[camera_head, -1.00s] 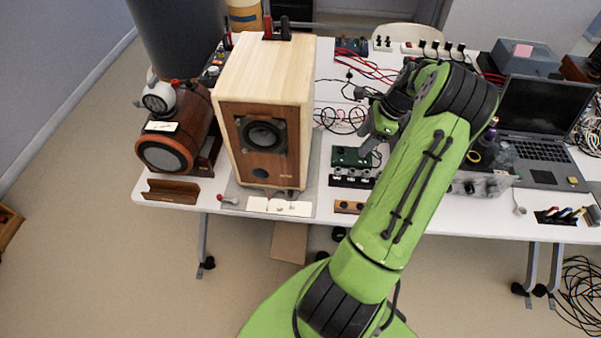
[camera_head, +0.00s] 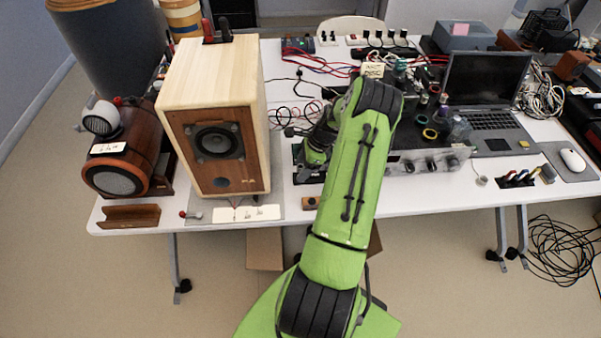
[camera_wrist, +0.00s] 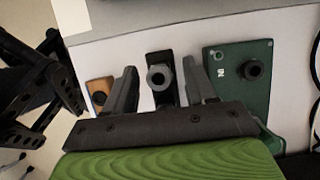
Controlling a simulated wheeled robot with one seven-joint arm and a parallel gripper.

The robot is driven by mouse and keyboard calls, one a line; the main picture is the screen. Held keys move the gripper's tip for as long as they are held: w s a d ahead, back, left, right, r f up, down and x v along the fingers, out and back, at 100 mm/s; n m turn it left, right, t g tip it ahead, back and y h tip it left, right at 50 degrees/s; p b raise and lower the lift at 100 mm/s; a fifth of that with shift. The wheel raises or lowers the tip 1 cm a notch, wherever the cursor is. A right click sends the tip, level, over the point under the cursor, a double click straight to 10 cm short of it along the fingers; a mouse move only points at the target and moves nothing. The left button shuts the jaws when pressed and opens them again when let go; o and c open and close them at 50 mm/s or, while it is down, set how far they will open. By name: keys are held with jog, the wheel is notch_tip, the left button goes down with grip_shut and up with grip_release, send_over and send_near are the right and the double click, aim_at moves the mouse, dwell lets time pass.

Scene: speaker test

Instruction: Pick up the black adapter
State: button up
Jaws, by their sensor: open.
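A black block with a grey round connector (camera_wrist: 161,79), which looks like the black adapter, lies on the white table in the wrist view. My gripper (camera_wrist: 160,72) is open, with one dark finger on each side of the block and gaps between. The block's near end is hidden behind the gripper body. In the head view my gripper (camera_head: 312,168) is low over the table, right of the wooden speaker, and largely hides the block.
A green board with a black knob (camera_wrist: 238,75) is right of the fingers, and a small wooden block (camera_wrist: 98,91) left of them. The wooden speaker (camera_head: 215,110) stands close on the left. A panel with knobs (camera_head: 425,160) lies right of my arm. The table's front edge is near.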

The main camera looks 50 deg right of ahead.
jog(key=shift+r, duration=0.1)
grip_shut()
notch_tip(320, 180, up, 10)
jog(key=shift+p, duration=0.9)
notch_tip(320, 180, up, 4)
jog(key=p, duration=0.4)
